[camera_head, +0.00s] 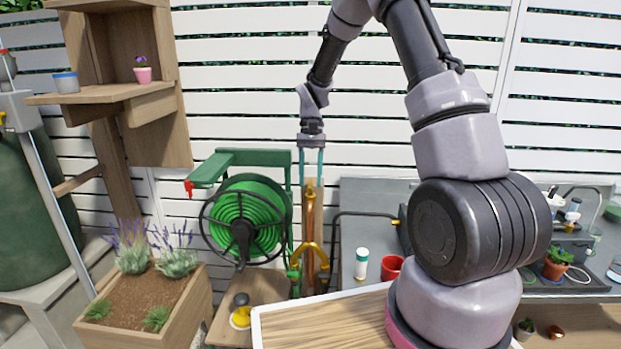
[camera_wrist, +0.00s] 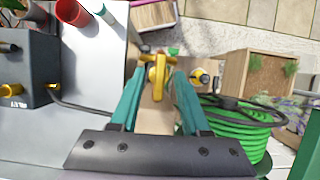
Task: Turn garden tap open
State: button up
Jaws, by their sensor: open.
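The garden tap (camera_head: 309,254) is yellow brass and sits on a wooden post beside the hose reel. Its yellow body and handle also show in the wrist view (camera_wrist: 157,74), in line with the gap between the fingers. My gripper (camera_head: 311,183) points down at the top of the post, above the tap in the head view. Its two teal fingers are apart with nothing held; they also show in the wrist view (camera_wrist: 159,72). I cannot tell whether a finger touches the tap or the post.
A green hose reel (camera_head: 243,222) stands left of the post, with a planter (camera_head: 190,312) of lavender further left. A grey counter (camera_head: 350,210) lies to the right, bearing a white bottle (camera_head: 361,264) and red cup (camera_head: 391,267). A wooden tabletop (camera_head: 325,325) lies in front.

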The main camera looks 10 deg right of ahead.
jog(key=v, duration=1)
jog(key=shift+r, duration=0.3)
jog(key=shift+w, duration=0.1)
jog(key=s+d+r+t, duration=0.3)
jog(key=s+r+t, duration=0.3)
jog(key=s+r, duration=0.7)
jog(key=s+r+t, duration=0.2)
jog(key=s, duration=0.5)
jog(key=s+d+r+t, duration=0.1)
jog(key=s+r+t, duration=0.1)
jog(key=s, duration=0.4)
jog(key=shift+s+d+r+m+t+y, duration=0.3)
jog(key=shift+s+m+t, duration=0.1)
jog(key=shift+t, duration=0.4)
jog(key=shift+w, duration=0.1)
